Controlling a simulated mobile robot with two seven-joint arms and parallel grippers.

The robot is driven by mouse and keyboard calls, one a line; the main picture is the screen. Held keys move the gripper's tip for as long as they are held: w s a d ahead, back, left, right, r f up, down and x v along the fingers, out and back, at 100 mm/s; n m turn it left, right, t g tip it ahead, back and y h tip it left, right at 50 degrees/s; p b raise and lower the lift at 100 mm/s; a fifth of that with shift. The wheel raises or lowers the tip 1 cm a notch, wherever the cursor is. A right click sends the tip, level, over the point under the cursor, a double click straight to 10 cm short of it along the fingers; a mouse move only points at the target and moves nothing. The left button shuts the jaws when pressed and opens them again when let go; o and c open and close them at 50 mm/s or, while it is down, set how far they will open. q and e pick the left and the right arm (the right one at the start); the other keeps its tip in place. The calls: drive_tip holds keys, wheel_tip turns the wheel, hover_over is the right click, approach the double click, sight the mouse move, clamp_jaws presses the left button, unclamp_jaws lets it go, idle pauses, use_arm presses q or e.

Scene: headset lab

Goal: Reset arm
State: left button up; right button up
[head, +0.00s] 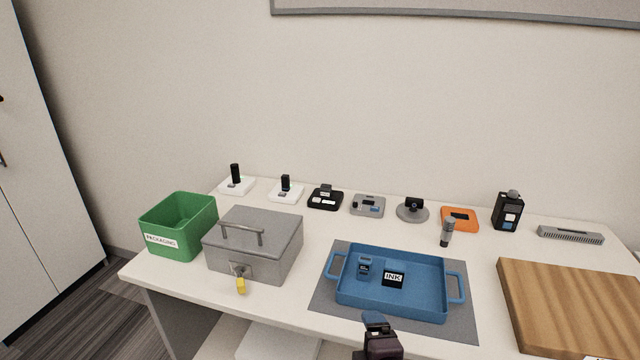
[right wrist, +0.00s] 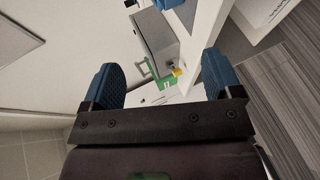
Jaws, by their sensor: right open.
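My right gripper (right wrist: 165,78) is open in the right wrist view, with its two blue padded fingers wide apart and nothing between them. In the head view a dark gripper with a blue fingertip (head: 375,322), which looks like my right one, shows at the bottom edge, in front of the blue tray (head: 432,312). The tray holds a small blue bottle-like item (head: 364,268) and a black block marked INK (head: 393,280). My left gripper is not in view.
A green bin (head: 160,238) and a grey lidded box (head: 262,222) with a yellow padlock (head: 240,286) stand at left. Several small devices line the table's back. A grey cylinder (head: 447,232) stands behind the tray. A wooden board (head: 570,300) lies at right.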

drive_tip(key=s+d+f+m+g+h, duration=0.1)
drive_tip(key=s+d+f+m, duration=0.5)
drive_tip(key=s+d+m, duration=0.2)
drive_tip(key=s+d+f+m+h, duration=0.1)
drive_tip(key=s+d+f+m, duration=0.6)
drive_tip(key=s+d+m, duration=0.2)
drive_tip(key=shift+d+m+g, duration=0.3)
drive_tip(key=shift+d+g, duration=0.1)
drive_tip(key=shift+d, duration=0.15)
